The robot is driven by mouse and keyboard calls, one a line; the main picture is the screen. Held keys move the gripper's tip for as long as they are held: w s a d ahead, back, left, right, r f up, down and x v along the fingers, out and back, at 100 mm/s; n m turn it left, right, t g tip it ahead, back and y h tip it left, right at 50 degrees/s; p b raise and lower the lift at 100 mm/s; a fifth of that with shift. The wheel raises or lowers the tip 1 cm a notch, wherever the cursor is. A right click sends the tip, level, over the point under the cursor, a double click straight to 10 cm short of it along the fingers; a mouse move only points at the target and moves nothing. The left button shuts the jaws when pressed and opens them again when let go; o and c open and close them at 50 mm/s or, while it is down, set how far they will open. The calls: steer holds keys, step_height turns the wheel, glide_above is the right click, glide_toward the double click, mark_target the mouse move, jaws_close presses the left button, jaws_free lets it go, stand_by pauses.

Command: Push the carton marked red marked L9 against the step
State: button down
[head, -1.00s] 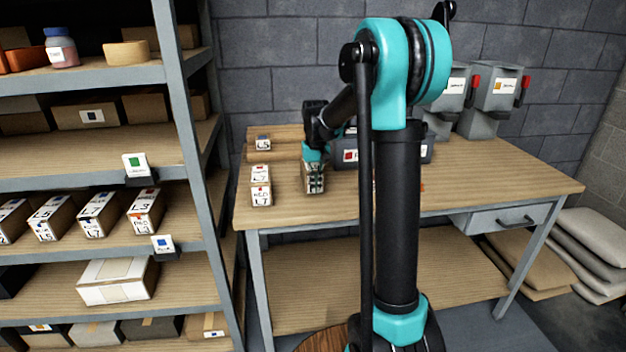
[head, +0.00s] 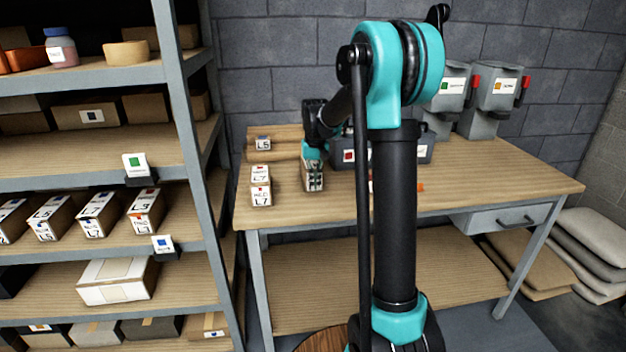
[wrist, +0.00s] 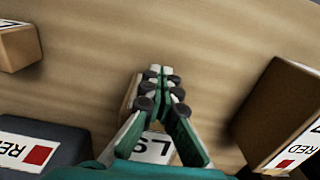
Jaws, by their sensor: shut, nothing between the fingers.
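My gripper (head: 312,187) is shut with nothing between its fingers, pointing down low over the bench. In the wrist view its fingertips (wrist: 160,75) are over a small brown carton (wrist: 155,150) with a white label, upside down, that looks like L5. The gripper covers much of this carton, and whether they touch is unclear. A carton with a red mark (head: 261,196) reads L7 and stands left of the gripper. A carton with a RED label shows at right in the wrist view (wrist: 285,110). A wooden step-like block (head: 280,151) lies behind. I cannot read L9 anywhere.
Another L7 carton (head: 260,174) stands behind the front one. An L5 label (head: 263,143) shows by the wooden block. A dark bin (head: 424,153) with a red label is right of the gripper. A shelf rack (head: 185,150) stands left. The bench's right front (head: 490,185) is clear.

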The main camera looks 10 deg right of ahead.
steer(key=shift+w, duration=1.25)
steer(key=shift+w, duration=0.35)
steer(key=shift+w, duration=0.25)
steer(key=shift+s, duration=0.1)
steer(key=shift+s, duration=1.4)
step_height(320, 180, up, 9)
steer(key=s+d+f+t, duration=0.1)
steer(key=s+f, duration=0.5)
steer(key=s, duration=0.4)
steer(key=s+d+f+t, duration=0.1)
steer(key=s+f, duration=0.5)
steer(key=s, duration=0.4)
steer(key=s+d+f+t, duration=0.2)
steer(key=s+f, duration=0.4)
steer(key=s, duration=0.5)
steer(key=shift+f, duration=0.35)
